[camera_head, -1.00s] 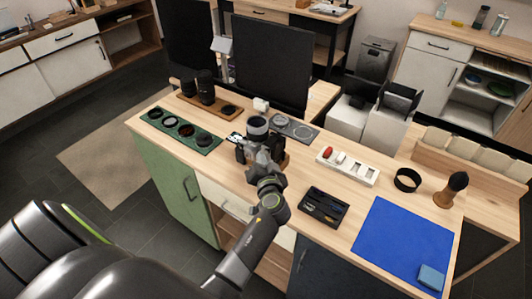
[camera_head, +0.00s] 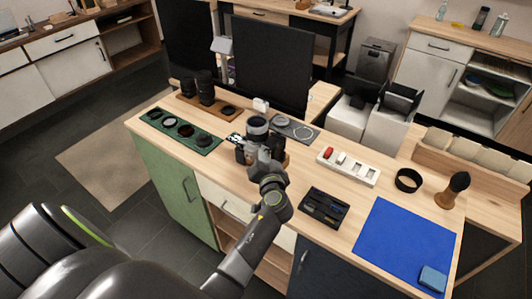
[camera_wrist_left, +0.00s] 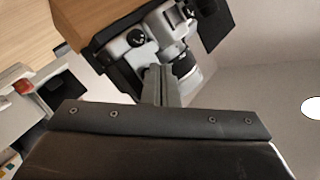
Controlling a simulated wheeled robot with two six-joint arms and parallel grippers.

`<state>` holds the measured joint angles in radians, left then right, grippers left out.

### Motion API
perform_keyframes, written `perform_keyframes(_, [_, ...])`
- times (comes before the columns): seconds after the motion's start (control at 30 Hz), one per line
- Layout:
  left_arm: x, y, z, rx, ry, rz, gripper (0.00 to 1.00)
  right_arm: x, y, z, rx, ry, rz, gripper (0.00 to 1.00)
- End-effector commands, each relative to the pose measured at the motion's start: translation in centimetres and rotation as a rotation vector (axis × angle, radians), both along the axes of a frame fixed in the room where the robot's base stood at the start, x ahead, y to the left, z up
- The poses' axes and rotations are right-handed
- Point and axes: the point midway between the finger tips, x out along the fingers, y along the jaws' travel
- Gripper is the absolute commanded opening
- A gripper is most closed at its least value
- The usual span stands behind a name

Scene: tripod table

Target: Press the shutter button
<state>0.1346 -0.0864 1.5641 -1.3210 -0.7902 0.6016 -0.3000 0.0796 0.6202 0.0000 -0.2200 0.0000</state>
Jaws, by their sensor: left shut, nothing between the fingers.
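The camera (camera_head: 257,128) stands on the wooden bench with its round lens showing above my left gripper. Its body is partly hidden in the head view. My left gripper (camera_head: 261,153) is shut and empty, right at the near side of the camera. In the left wrist view the shut fingers (camera_wrist_left: 160,85) overlap the silver and black camera body (camera_wrist_left: 118,55), which shows a dark dial and the lens. I cannot tell whether the fingertips touch it, and I cannot make out the shutter button. My right gripper is not in view.
A green tray of round filters (camera_head: 178,130) lies left of the camera, and a dark case (camera_head: 324,207) lies to the right. Further right are a white strip with a red switch (camera_head: 348,166), a blue mat (camera_head: 400,243) and a brush (camera_head: 455,188). A dark screen (camera_head: 272,62) stands behind.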

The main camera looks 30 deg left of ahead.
Motion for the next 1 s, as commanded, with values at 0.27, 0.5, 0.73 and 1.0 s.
perform_keyframes(0.27, [-0.4, 0.0, 0.0, 0.000, 0.000, 0.000, 0.00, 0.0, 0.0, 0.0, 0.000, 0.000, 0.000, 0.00])
perform_keyframes(0.5, [-1.4, 0.1, 0.0, 0.000, 0.000, -0.001, 0.00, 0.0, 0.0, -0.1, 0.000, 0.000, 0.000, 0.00])
perform_keyframes(0.73, [-1.4, 0.1, 0.0, 0.000, 0.000, -0.001, 0.00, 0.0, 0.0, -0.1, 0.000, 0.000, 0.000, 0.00])
perform_keyframes(1.0, [-3.2, 0.2, 0.0, -0.002, 0.000, 0.000, 0.00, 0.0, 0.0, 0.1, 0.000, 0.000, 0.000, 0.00])
